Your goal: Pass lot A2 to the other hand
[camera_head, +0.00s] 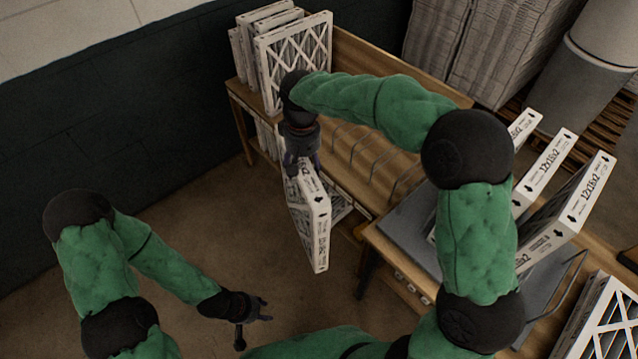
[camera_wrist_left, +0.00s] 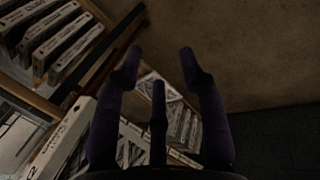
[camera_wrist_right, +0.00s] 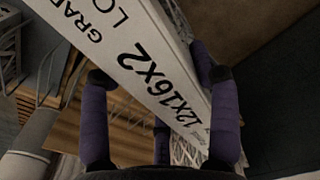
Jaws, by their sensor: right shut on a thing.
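My right gripper (camera_head: 303,168) is shut on the top edge of a white-framed boxed filter (camera_head: 320,232), which hangs upright in the air in front of the wooden rack. In the right wrist view, the fingers (camera_wrist_right: 160,88) sit on both sides of its white edge (camera_wrist_right: 140,58). That edge reads 12x16x2, with the start of a lot mark that runs out of frame, so A2 cannot be read. My left gripper (camera_head: 264,308) is open and empty, low over the floor, apart from the held filter. Its spread fingers (camera_wrist_left: 160,62) show in the left wrist view.
Several filters (camera_head: 292,62) stand at the far end of the wooden rack (camera_head: 362,48), beside empty wire dividers (camera_head: 362,150). More 12x16x2 filters (camera_head: 566,205) stand in a grey tray (camera_head: 408,228) on the right table. The floor (camera_head: 215,225) around my left gripper is clear.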

